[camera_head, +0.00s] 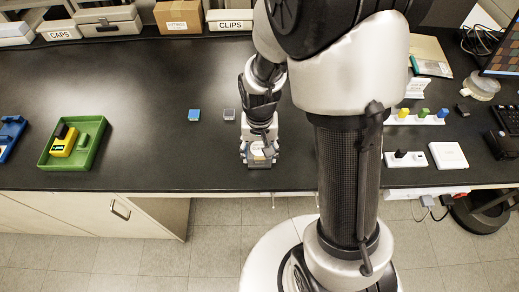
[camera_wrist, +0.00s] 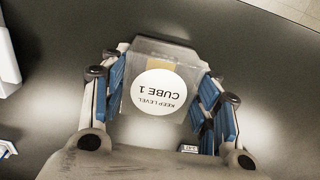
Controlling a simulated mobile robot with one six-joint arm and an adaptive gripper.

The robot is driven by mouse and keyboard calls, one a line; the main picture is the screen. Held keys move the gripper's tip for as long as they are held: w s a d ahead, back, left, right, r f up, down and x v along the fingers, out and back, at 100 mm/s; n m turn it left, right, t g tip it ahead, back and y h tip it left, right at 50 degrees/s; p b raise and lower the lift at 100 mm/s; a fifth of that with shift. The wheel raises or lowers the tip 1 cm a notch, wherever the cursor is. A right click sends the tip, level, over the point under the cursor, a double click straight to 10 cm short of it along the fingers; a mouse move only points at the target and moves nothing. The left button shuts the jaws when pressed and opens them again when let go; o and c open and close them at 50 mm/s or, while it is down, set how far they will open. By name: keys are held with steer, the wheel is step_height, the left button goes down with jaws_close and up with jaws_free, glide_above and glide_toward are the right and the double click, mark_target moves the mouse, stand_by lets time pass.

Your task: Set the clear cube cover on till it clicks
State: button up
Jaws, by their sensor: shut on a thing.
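The clear cube cover (camera_wrist: 148,54) shows in the wrist view with a round white label (camera_wrist: 160,92) reading "KEEP LEVEL" and "CUBE 1", upside down. My gripper (camera_wrist: 165,100) is shut on the cover, with its blue-padded fingers on the left and right sides. A tan patch shows through the clear wall. In the head view my gripper (camera_head: 259,150) points down near the bench's front edge, and the cover is too small there to make out well. I cannot tell what lies under the cover, or whether it is seated on anything.
On the dark bench (camera_head: 150,80), a blue block (camera_head: 194,115) and a grey block (camera_head: 229,114) lie behind and left of my gripper. A green tray (camera_head: 85,163) stands left. A white power strip (camera_head: 408,159) and white pad (camera_head: 448,155) lie right. The bench between tray and gripper is clear.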

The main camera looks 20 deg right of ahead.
mark_target(259, 150)
steer(key=shift+f, duration=0.4)
stand_by(0.5)
steer(key=o, duration=1.6)
steer(key=shift+r, duration=0.1)
steer(key=shift+c, duration=0.5)
step_height(259, 150, up, 7)
steer(key=p, duration=0.5)
